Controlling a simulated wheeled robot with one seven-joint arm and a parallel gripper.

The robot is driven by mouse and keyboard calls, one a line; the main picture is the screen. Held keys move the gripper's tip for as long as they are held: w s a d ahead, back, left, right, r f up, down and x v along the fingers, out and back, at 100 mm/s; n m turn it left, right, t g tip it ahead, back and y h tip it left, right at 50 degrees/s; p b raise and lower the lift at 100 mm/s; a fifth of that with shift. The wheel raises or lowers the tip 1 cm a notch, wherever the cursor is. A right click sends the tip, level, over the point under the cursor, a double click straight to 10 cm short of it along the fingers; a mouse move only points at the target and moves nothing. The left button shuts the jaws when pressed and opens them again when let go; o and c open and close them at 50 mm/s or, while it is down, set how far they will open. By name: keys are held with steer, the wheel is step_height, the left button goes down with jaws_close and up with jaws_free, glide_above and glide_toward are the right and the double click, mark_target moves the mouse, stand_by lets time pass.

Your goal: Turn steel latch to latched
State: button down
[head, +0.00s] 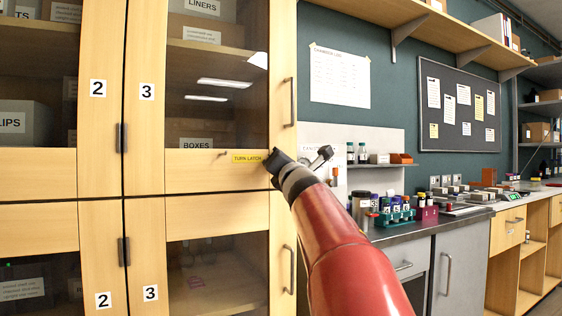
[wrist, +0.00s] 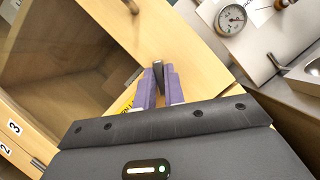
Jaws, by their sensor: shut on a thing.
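The steel latch (wrist: 158,68) shows in the wrist view as a small grey metal piece at the cabinet front. My gripper (wrist: 160,88) has its two purple fingers on either side of it, shut on it. In the head view my gripper (head: 276,168) is at the cabinet's right edge, beside a yellow "TURN LATCH" label (head: 248,157); my wrist hides the latch there. In the wrist view the label (wrist: 126,98) is partly hidden by a finger. I cannot tell the latch's exact angle.
The upper glass door (head: 215,85) marked 3 and the lower glass door (head: 215,275) look closed. Door handles (head: 288,101) stick out nearby. Right of the cabinet is a counter with a teal rack of bottles (head: 394,213). A round gauge (wrist: 231,20) is on the panel beside the cabinet.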

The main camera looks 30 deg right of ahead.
steer(key=shift+r+m+g+h+p, duration=0.1)
steer(key=shift+m+g+h+p, duration=0.45)
steer(key=shift+m, duration=1.6)
steer(key=shift+f+m+g+h+p, duration=0.15)
steer(key=shift+m+g, duration=0.85)
steer(key=shift+m, duration=1.1)
steer(key=shift+r+m+g+h+p, duration=0.15)
steer(key=shift+m+g+h+p, duration=0.45)
steer(key=shift+m, duration=1.55)
steer(key=c, duration=1.5)
jaws_free()
steer(key=shift+b+v, duration=1.05)
steer(key=shift+v, duration=2.9)
